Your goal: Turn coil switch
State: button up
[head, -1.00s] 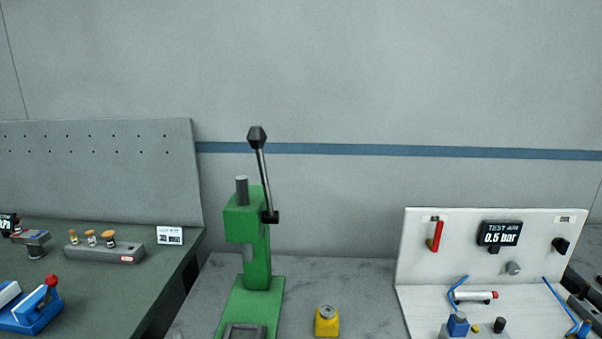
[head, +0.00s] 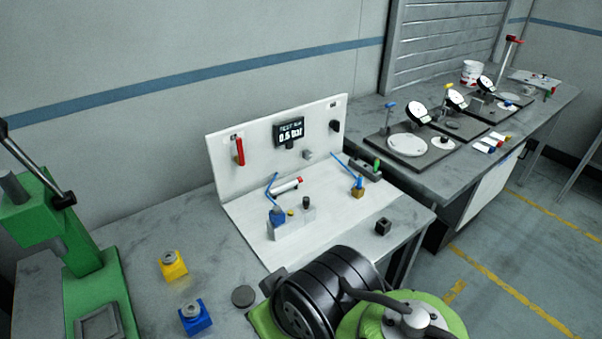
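No part is readably marked as the coil switch. A black knob (head: 335,126) sits at the upper right of the white upright panel (head: 229,180), under a small label. A second dark knob (head: 289,144) sits below the display (head: 290,132), which reads TEST AIR 0.5 bar. A red lever (head: 239,152) hangs down at the panel's left, and a small grey knob (head: 308,155) is low on the panel. My gripper is not in view. Black and green parts, apparently my own, cover the bottom centre.
A green lever press (head: 85,255) stands at left. Yellow (head: 173,264) and blue (head: 194,316) blocks and a dark disc (head: 243,296) lie on the grey bench. Blue hoses and a small cylinder (head: 286,186) are on the white base. A gauge bench (head: 455,180) stands at right, with open floor in front.

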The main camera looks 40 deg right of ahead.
aim_at(335, 123)
jog(key=z, duration=1.45)
jog(key=i+l+u, duration=0.15)
jog(key=u, duration=0.3)
jog(key=i+l+u, duration=0.1)
jog(key=l+u, duration=0.2)
jog(key=u, duration=0.2)
jog(key=i+l+u, duration=0.1)
jog(key=l+u, duration=0.2)
jog(key=u, duration=0.15)
jog(key=l+u, duration=0.3)
jog(key=u, duration=0.2)
jog(key=l+u, duration=0.3)
jog(key=u, duration=0.15)
jog(key=k+l+u, duration=0.1)
jog(key=l+u, duration=0.2)
jog(key=u, duration=0.2)
